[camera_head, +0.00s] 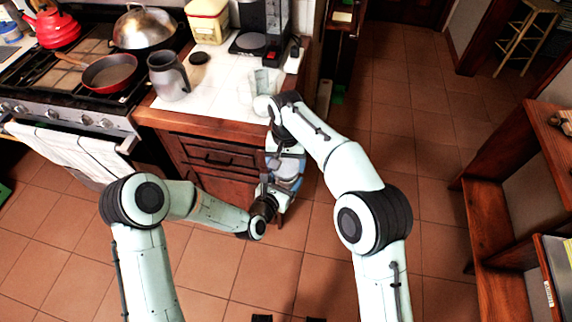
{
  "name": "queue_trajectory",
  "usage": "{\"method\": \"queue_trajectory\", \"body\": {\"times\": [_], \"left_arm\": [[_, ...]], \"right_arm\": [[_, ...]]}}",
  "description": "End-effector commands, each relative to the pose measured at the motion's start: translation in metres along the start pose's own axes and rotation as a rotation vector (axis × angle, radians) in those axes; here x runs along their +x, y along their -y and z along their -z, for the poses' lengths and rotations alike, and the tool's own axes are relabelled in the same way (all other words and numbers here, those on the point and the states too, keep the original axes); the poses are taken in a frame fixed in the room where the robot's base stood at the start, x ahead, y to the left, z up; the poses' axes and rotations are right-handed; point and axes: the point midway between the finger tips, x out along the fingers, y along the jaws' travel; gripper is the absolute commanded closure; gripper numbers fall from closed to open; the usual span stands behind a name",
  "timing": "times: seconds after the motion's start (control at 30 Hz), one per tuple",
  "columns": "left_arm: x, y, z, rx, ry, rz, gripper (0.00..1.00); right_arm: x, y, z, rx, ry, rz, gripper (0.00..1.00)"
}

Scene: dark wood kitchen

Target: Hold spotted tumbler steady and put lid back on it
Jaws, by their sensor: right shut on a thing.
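My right gripper (285,150) is low in front of the cabinet by the counter's right corner, below its own wrist. It is shut on a pale blue-grey thing (289,168), which the hands partly hide. I cannot tell whether this is the spotted tumbler or its lid, and no spots show. My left gripper (277,190) comes up from below close to the same thing. Its fingers are not clear, so I cannot tell whether it is open or touching. A grey jug-like vessel (168,78) and a dark round disc (199,58) stand on the counter.
A clear glass-like thing (262,82) stands near the front of the white counter (212,98), close to my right wrist. A coffee maker (262,35) and a yellow canister (208,20) are behind. The stove holds a red pan (109,72).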

Motion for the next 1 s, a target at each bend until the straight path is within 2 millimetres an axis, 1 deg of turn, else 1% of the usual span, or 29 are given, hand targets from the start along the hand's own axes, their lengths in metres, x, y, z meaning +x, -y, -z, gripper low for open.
{"method": "queue_trajectory", "body": {"times": [0.13, 0.4, 1.0], "left_arm": [[0.000, 0.000, -0.001, 0.001, 0.003, 0.000, 0.83], [0.000, 0.000, -0.001, 0.001, 0.003, 0.000, 0.83], [0.000, 0.000, -0.001, 0.001, 0.003, 0.000, 0.83]], "right_arm": [[0.004, 0.000, 0.000, 0.000, 0.001, 0.000, 0.47], [0.018, 0.000, 0.000, 0.000, 0.000, 0.000, 0.47], [0.019, 0.000, 0.000, 0.000, 0.000, 0.000, 0.47]]}}
